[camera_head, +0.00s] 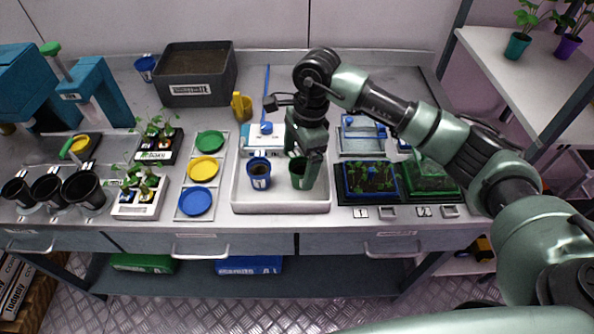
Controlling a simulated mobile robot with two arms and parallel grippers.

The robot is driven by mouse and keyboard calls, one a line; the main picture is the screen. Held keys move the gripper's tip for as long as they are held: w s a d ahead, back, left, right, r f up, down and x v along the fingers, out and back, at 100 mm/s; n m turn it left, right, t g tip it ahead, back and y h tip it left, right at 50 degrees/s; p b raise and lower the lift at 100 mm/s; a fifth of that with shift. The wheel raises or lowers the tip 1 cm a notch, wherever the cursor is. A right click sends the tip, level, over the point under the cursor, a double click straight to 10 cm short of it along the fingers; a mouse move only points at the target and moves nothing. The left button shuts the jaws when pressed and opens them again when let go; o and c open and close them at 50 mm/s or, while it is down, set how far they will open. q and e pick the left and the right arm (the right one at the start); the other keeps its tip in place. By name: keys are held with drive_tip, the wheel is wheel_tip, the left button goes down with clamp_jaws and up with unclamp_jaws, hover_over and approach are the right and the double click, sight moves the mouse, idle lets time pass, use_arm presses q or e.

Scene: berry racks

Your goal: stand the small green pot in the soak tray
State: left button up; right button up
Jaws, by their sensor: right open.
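The small green pot (301,175) stands in the white soak tray (281,207), in its right half. It looks roughly upright, and dark soil shows inside. My right gripper (305,157) is open and points down just above and behind the green pot's rim. It hides part of the pot's far side, and I cannot tell whether a finger touches the pot. A small blue pot (259,174) stands in the same tray, to the left of the green one. My left gripper is not in view.
Green, yellow and blue saucers (202,169) lie in a column left of the tray. A yellow pot (242,107) and a large soil bin (198,77) stand behind. Black pots (84,189) sit at far left.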

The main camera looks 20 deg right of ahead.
wheel_tip(320, 180, up, 9)
drive_tip(key=d+b, duration=0.1)
drive_tip(key=b, duration=0.1)
drive_tip(key=shift+d, duration=0.15)
drive_tip(key=shift+f, duration=0.1)
